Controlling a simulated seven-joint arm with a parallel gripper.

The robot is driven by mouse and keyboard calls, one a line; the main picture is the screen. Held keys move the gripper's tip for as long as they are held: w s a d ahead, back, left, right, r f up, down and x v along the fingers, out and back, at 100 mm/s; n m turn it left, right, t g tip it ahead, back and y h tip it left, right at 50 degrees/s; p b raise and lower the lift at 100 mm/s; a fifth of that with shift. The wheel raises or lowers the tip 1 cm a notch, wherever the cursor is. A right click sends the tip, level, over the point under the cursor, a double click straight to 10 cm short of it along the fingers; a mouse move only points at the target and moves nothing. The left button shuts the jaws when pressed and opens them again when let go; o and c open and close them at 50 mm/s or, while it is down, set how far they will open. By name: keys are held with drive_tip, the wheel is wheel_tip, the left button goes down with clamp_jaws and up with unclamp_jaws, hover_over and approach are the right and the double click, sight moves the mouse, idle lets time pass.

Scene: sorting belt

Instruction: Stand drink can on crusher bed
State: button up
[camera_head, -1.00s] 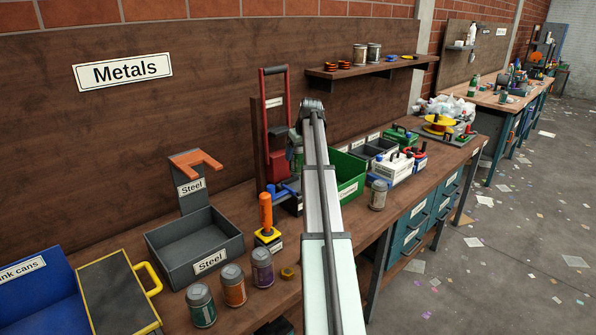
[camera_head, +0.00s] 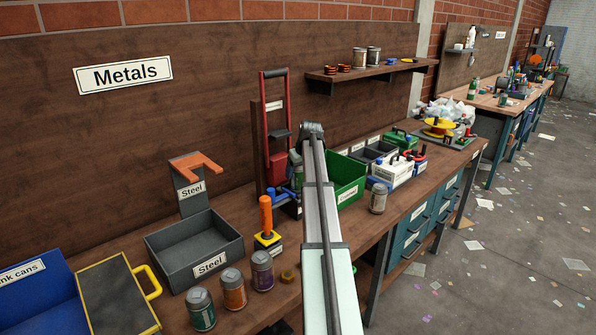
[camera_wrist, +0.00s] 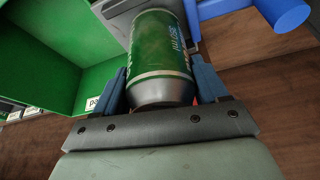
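My gripper (camera_wrist: 165,88) has its two blue fingers on either side of a green drink can (camera_wrist: 160,50) with silver ends, and they appear shut on it. In the head view the can (camera_head: 296,172) shows partly behind my arm, roughly upright, in front of the red-handled crusher (camera_head: 275,125). The crusher's dark lower part stands on the bench and is largely hidden by the can and my arm. I cannot tell whether the can touches the crusher bed.
A green bin (camera_head: 347,185) stands close to the right of my gripper. A blue-handled tool (camera_head: 278,196) lies close in front of the crusher. An orange-handled tool (camera_head: 266,215), a grey Steel bin (camera_head: 225,248) and several cans (camera_head: 234,288) stand to the left.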

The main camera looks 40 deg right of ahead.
drive_tip(key=o, duration=0.4)
drive_tip(key=v, duration=1.2)
drive_tip(key=shift+w+r, duration=0.1)
drive_tip(key=shift+r, duration=0.1)
